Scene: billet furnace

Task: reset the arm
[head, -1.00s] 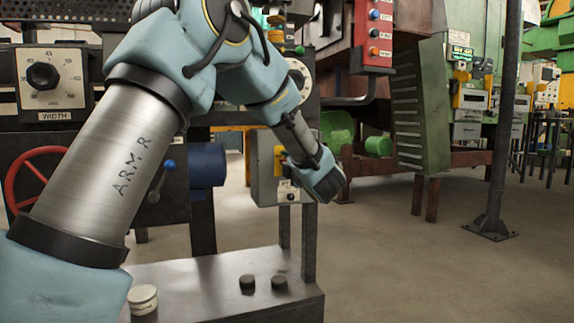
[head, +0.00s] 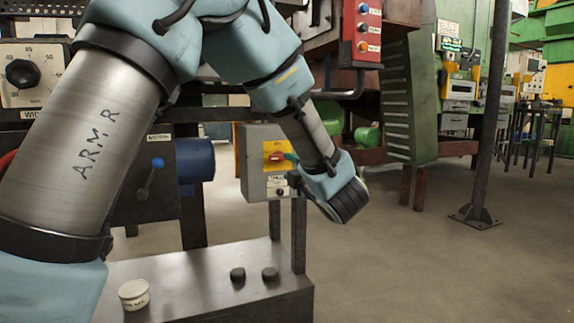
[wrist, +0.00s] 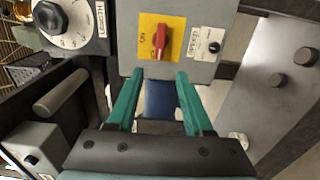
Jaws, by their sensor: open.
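My gripper (wrist: 158,75) shows in the wrist view with two teal fingers spread apart and nothing between them. Its fingertips reach toward the lower edge of a grey switch box (wrist: 205,70). The box has a yellow plate with a red rotary knob (wrist: 160,40), beyond the fingertips and apart from them. In the head view my arm reaches across from the left, and its wrist is just right of the same box (head: 253,150). A teal fingertip shows beside the red knob (head: 277,157); the rest of the fingers are mostly hidden there.
A steel bench (head: 200,285) below holds a white lidded jar (head: 134,294) and two black knobs (head: 254,275). A WIDTH dial (head: 22,73) and a blue-knobbed lever (head: 152,176) are at left. A red button panel (head: 368,30) is above. Open floor lies right, with a post (head: 485,150).

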